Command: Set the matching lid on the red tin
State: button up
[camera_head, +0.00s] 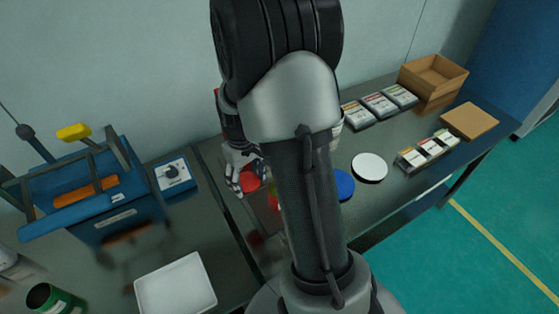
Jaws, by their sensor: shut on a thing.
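My gripper (244,176) is left of my arm, above the dark bench, with its fingers pointing down. It is shut on a round, flat red lid (250,182), partly covered by the fingers. A blue lid (344,185), half hidden by my arm, and a white lid (369,167) lie on the bench to the right. A small sliver of red shows beside my upper arm, but I cannot tell whether it is the red tin. The red tin is otherwise not clearly visible, and my arm covers the middle of the bench.
A blue sieve machine (112,212) and a control box with a knob (173,174) stand at left. A white tray (176,288) and a green tin (52,300) are in front. Label packs, a wooden box (433,77) and a brown board (470,121) are at right.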

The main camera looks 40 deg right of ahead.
jog(key=s+d, duration=0.4)
jog(key=d, duration=0.5)
notch_tip(320, 180, down, 6)
jog(key=b, duration=0.4)
jog(key=shift+w+a, duration=0.15)
jog(key=shift+w, duration=0.1)
jog(key=shift+f+b, duration=0.35)
jog(key=shift+f, duration=0.4)
dwell(1.6)
jog(key=o, duration=0.8)
jog(key=shift+o, duration=0.2)
jog(key=shift+r, duration=0.1)
notch_tip(320, 180, up, 8)
jog(key=p, duration=0.6)
dwell(0.6)
dwell(0.4)
